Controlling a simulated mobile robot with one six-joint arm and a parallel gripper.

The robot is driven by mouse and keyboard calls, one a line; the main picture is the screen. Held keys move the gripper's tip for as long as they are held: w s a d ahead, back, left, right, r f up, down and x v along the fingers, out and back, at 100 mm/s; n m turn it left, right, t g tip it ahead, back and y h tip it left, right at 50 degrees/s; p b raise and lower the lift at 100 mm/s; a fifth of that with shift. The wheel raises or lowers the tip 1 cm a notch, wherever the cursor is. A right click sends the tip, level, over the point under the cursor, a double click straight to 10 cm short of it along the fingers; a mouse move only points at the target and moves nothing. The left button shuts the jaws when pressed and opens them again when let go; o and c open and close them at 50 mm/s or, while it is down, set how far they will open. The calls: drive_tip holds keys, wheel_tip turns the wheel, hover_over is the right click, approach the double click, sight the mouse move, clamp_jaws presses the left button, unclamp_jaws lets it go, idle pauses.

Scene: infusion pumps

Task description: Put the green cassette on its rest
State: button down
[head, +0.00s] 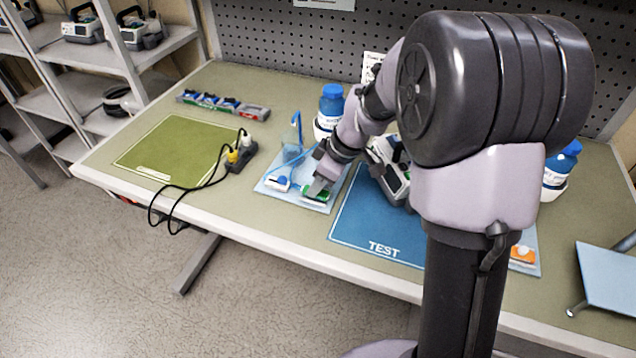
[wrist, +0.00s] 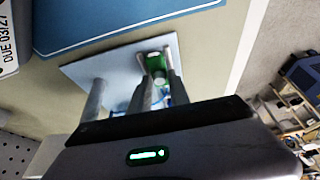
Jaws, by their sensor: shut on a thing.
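The green cassette (head: 322,198) is at the front right part of a pale blue mat (head: 262,187), left of the TEST mat. My gripper (head: 318,188) reaches down over it and is shut on it. In the wrist view the green cassette (wrist: 156,66) shows at the fingertips (wrist: 158,80), over the pale mat (wrist: 75,70). A white and blue piece (head: 277,183) lies on the mat to the left. I cannot make out the cassette's rest, or whether the cassette touches anything below it.
A blue-capped bottle (head: 331,108) stands behind the mat. A pump (head: 390,170) stands right, on the blue TEST mat (head: 360,225). A black socket block (head: 240,157) with cables is left. The green mat (head: 175,148) is clear.

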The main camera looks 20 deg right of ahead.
drive_tip(key=shift+f+b, duration=0.25)
drive_tip(key=shift+b, duration=0.1)
idle(0.3)
drive_tip(key=c, duration=1.1)
unclamp_jaws()
drive_tip(key=shift+c, duration=0.2)
drive_tip(key=o, duration=0.4)
drive_tip(key=shift+r, duration=0.1)
drive_tip(key=shift+r+p, duration=2.35)
drive_tip(key=shift+r, duration=1.2)
drive_tip(key=shift+f, duration=0.1)
